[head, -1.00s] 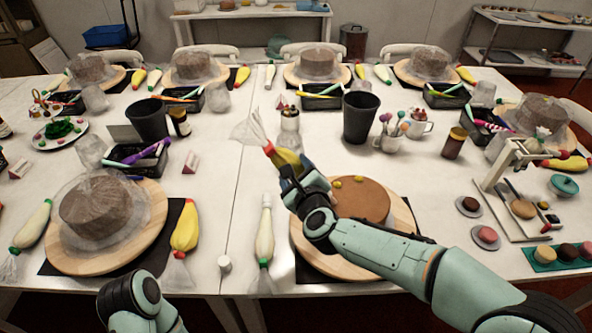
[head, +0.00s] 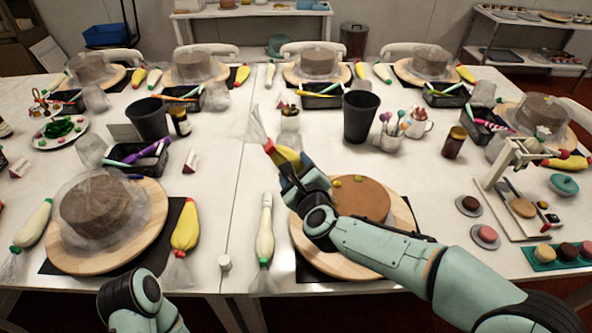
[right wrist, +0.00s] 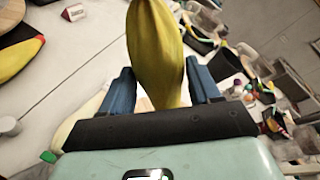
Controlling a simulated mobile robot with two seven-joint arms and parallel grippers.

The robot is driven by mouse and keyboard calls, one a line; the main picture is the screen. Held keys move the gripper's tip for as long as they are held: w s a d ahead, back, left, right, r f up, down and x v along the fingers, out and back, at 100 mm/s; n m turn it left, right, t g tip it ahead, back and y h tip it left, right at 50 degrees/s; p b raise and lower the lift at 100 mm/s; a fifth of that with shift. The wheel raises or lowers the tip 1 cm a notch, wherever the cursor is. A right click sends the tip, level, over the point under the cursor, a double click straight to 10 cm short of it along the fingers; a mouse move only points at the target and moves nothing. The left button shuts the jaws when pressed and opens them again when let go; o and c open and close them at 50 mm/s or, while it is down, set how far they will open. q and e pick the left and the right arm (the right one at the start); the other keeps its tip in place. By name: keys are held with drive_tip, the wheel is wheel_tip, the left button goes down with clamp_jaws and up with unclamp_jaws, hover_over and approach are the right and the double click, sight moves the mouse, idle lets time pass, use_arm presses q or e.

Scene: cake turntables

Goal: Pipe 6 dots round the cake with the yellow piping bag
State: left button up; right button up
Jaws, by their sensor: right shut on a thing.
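The uncovered brown cake (head: 366,199) sits on a round wooden turntable (head: 405,220) in front of me. Two small yellow dots (head: 359,178) show on its top near the far edge; my arm hides part of the cake. My right gripper (head: 296,177) is shut on the yellow piping bag (head: 284,157), beside the cake's far left side. In the right wrist view the yellow bag (right wrist: 155,50) stands between the blue fingers (right wrist: 158,92). The bag's tip is hidden. My left arm shows at the bottom left; its gripper is out of the frame.
A white piping bag (head: 265,232) lies left of the turntable. A wrapped cake (head: 98,208) and another yellow bag (head: 185,228) are further left. A black cup (head: 360,117) stands behind the cake. A small press stand (head: 508,185) is at the right.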

sight(294, 157)
drive_tip(key=shift+r, duration=0.25)
idle(0.3)
drive_tip(key=o, duration=0.4)
drive_tip(key=shift+r, duration=0.15)
drive_tip(key=shift+r+p, duration=1.1)
drive_tip(key=shift+r, duration=0.3)
